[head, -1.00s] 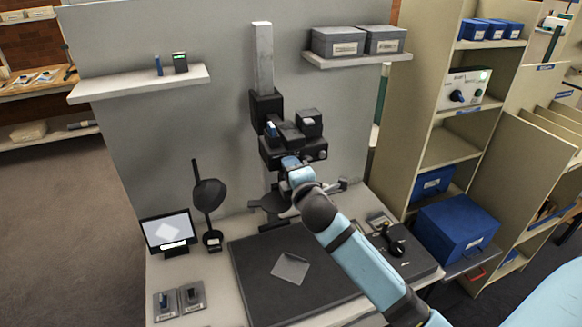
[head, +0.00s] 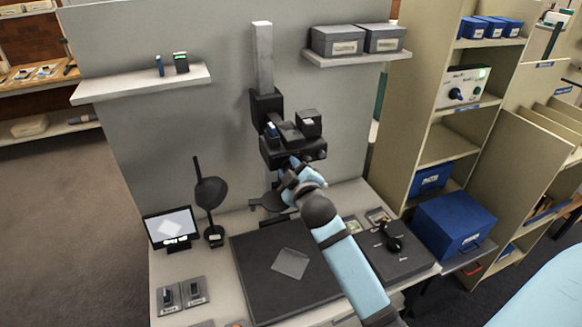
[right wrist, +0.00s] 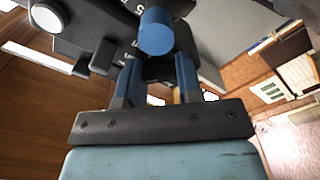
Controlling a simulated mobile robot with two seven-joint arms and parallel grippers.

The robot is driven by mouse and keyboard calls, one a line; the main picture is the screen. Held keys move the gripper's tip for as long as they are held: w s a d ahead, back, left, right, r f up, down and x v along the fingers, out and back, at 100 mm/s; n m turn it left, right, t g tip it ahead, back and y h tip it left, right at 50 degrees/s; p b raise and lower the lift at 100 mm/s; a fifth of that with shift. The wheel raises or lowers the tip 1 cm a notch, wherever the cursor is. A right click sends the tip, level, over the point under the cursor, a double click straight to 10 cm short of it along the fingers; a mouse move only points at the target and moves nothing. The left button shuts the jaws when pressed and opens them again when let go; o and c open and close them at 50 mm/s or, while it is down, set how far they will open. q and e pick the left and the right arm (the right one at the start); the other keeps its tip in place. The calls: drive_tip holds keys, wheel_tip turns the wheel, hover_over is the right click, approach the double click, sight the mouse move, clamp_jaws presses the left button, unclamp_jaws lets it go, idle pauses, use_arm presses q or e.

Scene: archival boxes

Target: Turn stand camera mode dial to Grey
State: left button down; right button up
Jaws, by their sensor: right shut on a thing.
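The stand camera (head: 290,146) is a black unit on a grey upright column. My right gripper (head: 290,168) is at the camera's lower front, and the arm hides part of that side. In the right wrist view, a blue round knob (right wrist: 156,32), which looks like the mode dial, is between the fingertips of the right gripper (right wrist: 156,62). The gripper is shut on it. White marks show on the dark housing (right wrist: 105,25) beside the knob. I cannot read the dial's setting. My left gripper is not in view.
Below the camera is a dark baseboard (head: 262,262) with a pale sheet (head: 291,263). A small monitor (head: 172,228) and black lamp (head: 211,192) stand left. A blue box (head: 452,224) stands lower right.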

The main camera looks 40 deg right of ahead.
drive_tip(key=shift+m, duration=0.6)
drive_tip(key=o, duration=0.9)
drive_tip(key=shift+o, duration=0.2)
